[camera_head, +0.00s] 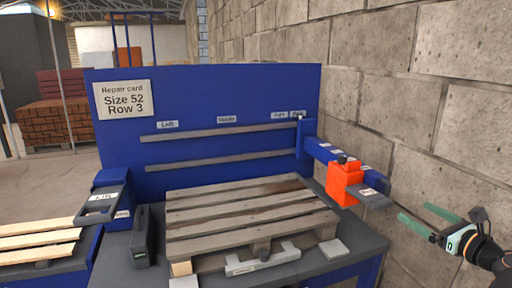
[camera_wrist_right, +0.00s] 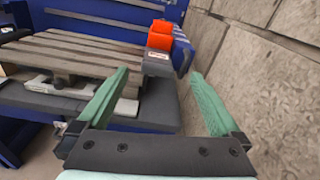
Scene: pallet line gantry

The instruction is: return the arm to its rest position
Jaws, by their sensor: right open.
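My right gripper (camera_head: 424,222) is at the right edge of the head view, beside the block wall and to the right of the workstation. Its two green fingers are spread apart with nothing between them. In the right wrist view the open right gripper (camera_wrist_right: 165,95) points toward the bench, with the pallet and the orange block ahead and to the left. It touches nothing that I can see. My left gripper does not show in either view.
A wooden pallet (camera_head: 240,212) lies on the blue bench. The block wall (camera_head: 455,120) stands close on the right.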

